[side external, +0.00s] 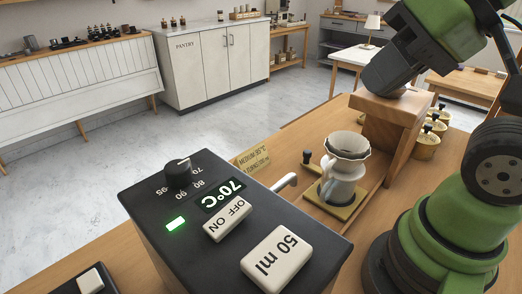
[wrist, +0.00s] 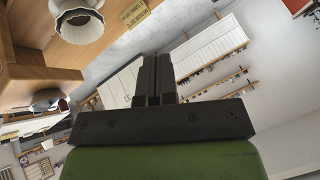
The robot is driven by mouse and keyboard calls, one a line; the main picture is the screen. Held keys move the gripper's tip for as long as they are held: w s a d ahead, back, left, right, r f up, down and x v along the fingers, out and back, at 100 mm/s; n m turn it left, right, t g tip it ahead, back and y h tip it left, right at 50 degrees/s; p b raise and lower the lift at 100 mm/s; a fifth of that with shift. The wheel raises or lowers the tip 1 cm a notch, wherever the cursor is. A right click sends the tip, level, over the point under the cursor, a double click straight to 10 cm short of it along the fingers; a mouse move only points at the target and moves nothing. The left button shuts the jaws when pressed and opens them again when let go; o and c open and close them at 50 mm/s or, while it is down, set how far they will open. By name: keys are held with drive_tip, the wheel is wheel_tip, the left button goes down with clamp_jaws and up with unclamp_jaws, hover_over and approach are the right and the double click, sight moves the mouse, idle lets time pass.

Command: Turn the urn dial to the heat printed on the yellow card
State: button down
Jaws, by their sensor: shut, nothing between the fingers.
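The urn (side external: 150,215) is a dark box in the foreground of the side view. Its round black dial (side external: 178,172) sits on top among the printed numbers 70, 80, 90 and 95. The lit display (side external: 223,196) reads 70°C. The yellow card (side external: 252,158) stands just behind the urn; its first line appears to start with "MEDIUM", but its number is too small to read surely. It also shows in the wrist view (wrist: 135,14). My gripper (wrist: 157,60) is shut and empty, high at the upper right of the side view, well away from the dial.
On the urn top are a green light (side external: 176,223), an OFF/ON switch (side external: 228,220) and a 50 ml button (side external: 276,258). A white dripper on a pot (side external: 345,170) stands right of the urn. A wooden stand (side external: 392,120) is below my gripper. Space above the urn is clear.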

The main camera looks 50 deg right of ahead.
idle(0.3)
drive_tip(key=c, duration=0.9)
unclamp_jaws()
drive_tip(key=shift+w+r, duration=0.1)
drive_tip(key=shift+o, duration=0.6)
drive_tip(key=w+r+n, duration=0.1)
drive_tip(key=n, duration=0.1)
drive_tip(key=w+a+r+n+g, duration=0.1)
drive_tip(key=n, duration=0.1)
drive_tip(key=w+a+r+n+g, duration=0.1)
drive_tip(key=w+n, duration=0.1)
drive_tip(key=shift+a+n, duration=0.15)
drive_tip(key=shift+n, duration=0.15)
drive_tip(key=n+g+h, duration=0.2)
drive_tip(key=n+g, duration=0.3)
drive_tip(key=n, duration=1.7)
hover_over(176, 166)
wheel_tip(176, 166, down, 3)
drive_tip(key=shift+f, duration=0.2)
wheel_tip(176, 166, down, 10)
drive_tip(key=shift+r, duration=0.25)
